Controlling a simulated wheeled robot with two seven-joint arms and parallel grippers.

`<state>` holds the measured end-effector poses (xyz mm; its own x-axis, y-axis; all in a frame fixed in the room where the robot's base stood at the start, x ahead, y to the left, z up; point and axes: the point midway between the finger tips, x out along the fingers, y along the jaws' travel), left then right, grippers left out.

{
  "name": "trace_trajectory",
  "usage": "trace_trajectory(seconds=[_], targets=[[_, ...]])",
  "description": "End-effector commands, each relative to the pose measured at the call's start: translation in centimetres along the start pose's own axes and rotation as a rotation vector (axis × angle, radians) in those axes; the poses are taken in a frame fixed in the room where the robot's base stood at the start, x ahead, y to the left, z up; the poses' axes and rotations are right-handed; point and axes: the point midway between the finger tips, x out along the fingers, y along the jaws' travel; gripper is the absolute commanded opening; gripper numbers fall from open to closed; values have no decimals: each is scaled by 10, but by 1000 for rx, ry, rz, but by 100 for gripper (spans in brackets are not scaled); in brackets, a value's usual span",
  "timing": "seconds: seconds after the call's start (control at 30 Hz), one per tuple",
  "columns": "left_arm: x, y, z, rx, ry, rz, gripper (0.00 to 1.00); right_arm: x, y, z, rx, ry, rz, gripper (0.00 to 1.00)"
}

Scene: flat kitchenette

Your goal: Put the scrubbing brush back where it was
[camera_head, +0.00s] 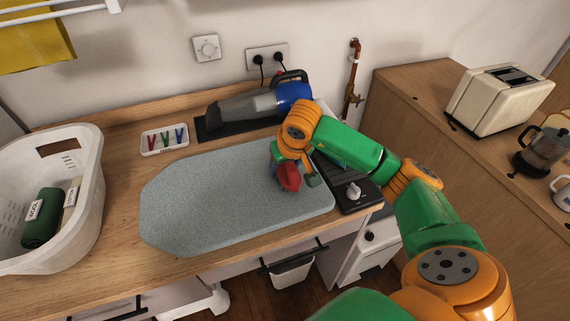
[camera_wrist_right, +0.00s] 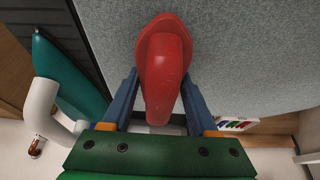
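The scrubbing brush is red (camera_head: 289,178), with a rounded body and a loop-like handle. It is at the right part of the grey ironing pad (camera_head: 220,195). My right gripper (camera_head: 291,166) points down over it. In the right wrist view the brush (camera_wrist_right: 165,65) lies between the two blue fingers, which close on its handle from both sides. I cannot tell whether the brush touches the pad. My left gripper is out of view.
A teal appliance with a white handle (camera_wrist_right: 42,105) stands close beside the gripper. A black stand with a white knob (camera_head: 354,191) is right of the pad. The pad's left is clear.

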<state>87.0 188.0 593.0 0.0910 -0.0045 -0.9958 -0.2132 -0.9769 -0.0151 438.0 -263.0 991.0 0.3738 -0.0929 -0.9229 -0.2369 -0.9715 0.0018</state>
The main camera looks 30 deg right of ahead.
Motion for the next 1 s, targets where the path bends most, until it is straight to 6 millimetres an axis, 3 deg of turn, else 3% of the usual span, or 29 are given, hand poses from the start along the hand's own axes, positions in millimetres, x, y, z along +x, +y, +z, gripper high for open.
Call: trace_trajectory(seconds=[0.03,0.1,0.47,0.57,0.87,1.0], targets=[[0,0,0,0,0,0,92,0,0,0,0,-1,0,75],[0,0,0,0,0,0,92,0,0,0,0,-2,0,88],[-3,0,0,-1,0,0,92,-7,0,-2,0,0,0,88],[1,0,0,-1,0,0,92,-24,0,-2,-1,4,-1,88],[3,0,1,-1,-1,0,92,-105,0,-3,-1,4,1,88],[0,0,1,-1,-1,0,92,-121,0,-2,0,1,1,88]])
